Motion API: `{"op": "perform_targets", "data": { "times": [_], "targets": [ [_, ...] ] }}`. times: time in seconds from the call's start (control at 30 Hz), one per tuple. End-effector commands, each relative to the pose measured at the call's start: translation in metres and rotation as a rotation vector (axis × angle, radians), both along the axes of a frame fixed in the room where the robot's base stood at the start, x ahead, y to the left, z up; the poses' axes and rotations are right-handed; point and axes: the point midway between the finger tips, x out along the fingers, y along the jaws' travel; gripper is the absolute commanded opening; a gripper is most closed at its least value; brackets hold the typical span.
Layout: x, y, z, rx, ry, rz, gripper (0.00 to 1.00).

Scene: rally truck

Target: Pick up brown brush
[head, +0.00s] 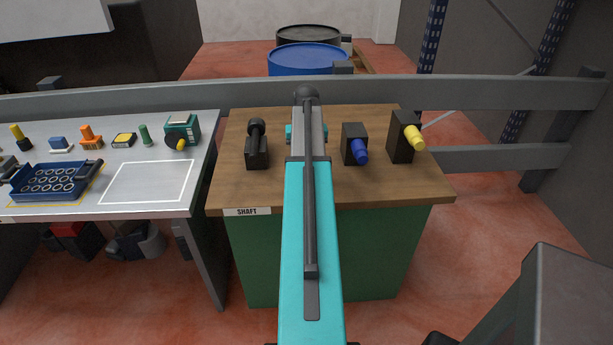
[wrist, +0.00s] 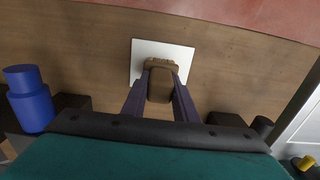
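In the wrist view the brown brush (wrist: 160,86) stands over a white square (wrist: 187,58) on the wooden bench top. My gripper (wrist: 161,80) has one dark purple finger on each side of the brush. No gap shows between the fingers and the brush, so they look shut on it. I cannot tell whether the brush is lifted off the white square. In the head view my turquoise arm covers the middle of the wooden bench (head: 270,195), and the brush and fingers are hidden behind it.
A black holder (head: 257,150) stands left of my arm. A blue-knobbed block (head: 355,145) and a yellow-knobbed block (head: 402,137) stand right of it. A grey rail (head: 400,92) runs behind the bench. The table at left holds a blue tray (head: 50,182) and several small things.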

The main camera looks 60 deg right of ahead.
Motion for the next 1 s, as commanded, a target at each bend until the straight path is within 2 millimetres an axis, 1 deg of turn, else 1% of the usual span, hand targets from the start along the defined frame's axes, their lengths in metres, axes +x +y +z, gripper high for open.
{"op": "perform_targets", "data": {
  "times": [0.03, 0.1, 0.4, 0.57, 0.87, 1.0],
  "targets": [
    [0.0, 0.0, 0.0, 0.0, 0.0, 0.0, 0.15],
    [0.0, 0.0, 0.0, 0.001, -0.001, 0.0, 0.04],
    [0.0, 0.0, 0.001, 0.001, -0.001, 0.0, 0.04],
    [0.0, 0.0, 0.006, -0.001, -0.001, 0.0, 0.04],
    [0.0, 0.0, 0.027, 0.0, 0.0, 0.0, 0.04],
    [0.0, 0.0, 0.04, 0.0, 0.0, 0.0, 0.04]
  ]
}}
